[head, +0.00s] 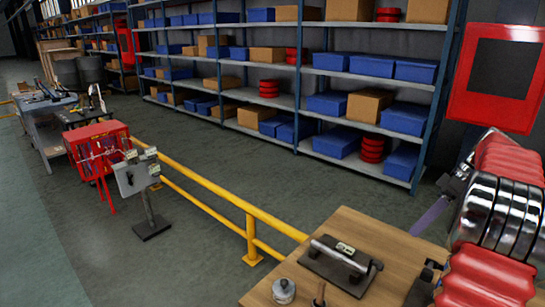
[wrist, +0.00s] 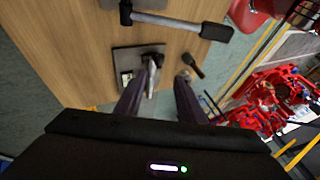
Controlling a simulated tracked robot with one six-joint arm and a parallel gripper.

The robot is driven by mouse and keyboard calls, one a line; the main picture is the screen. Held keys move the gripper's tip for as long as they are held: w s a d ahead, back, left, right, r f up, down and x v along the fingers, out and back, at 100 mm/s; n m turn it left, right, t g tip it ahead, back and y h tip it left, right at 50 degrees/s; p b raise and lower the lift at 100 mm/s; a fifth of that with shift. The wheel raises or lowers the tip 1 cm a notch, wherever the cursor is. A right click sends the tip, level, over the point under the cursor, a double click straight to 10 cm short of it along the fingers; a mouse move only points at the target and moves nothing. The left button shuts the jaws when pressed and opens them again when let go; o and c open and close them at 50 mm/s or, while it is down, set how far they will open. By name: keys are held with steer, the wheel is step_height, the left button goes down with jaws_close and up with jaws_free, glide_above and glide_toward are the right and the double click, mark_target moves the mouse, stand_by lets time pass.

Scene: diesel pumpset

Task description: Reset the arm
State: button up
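My gripper (wrist: 163,88) shows in the wrist view as two dark fingers reaching up from the black gripper body, apart from each other. My arm, with red bellows and chrome rings, fills the right edge of the head view.
A dark plate with a metal handle (head: 343,254) lies on the bench (head: 381,229), near a round metal piece (head: 284,291). A hammer (wrist: 170,19) lies there in the wrist view. A yellow rail (head: 215,189), grey box on a stand (head: 137,175), red cabinet (head: 495,75) and shelving (head: 398,130) stand around.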

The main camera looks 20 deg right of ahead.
step_height(320, 180, down, 6)
steer(key=d+m+h, duration=0.1)
steer(key=m+h, duration=0.1)
steer(key=m, duration=0.4)
steer(key=a+m+h, duration=0.2)
steer(key=a+m, duration=0.1)
steer(key=a, duration=0.4)
steer(key=s+a+r+n+t+h, duration=0.1)
steer(key=s+a, duration=0.1)
steer(key=a, duration=1)
steer(key=s+a+r+n+t, duration=0.1)
steer(key=s+a+r+n, duration=0.1)
steer(key=a, duration=1)
steer(key=s+a+r+n+t+h, duration=0.1)
steer(key=s+a+r, duration=0.1)
steer(key=a, duration=1)
steer(key=shift+s+n+t+h, duration=0.3)
steer(key=shift+s+t, duration=0.05)
steer(key=shift+t, duration=0.05)
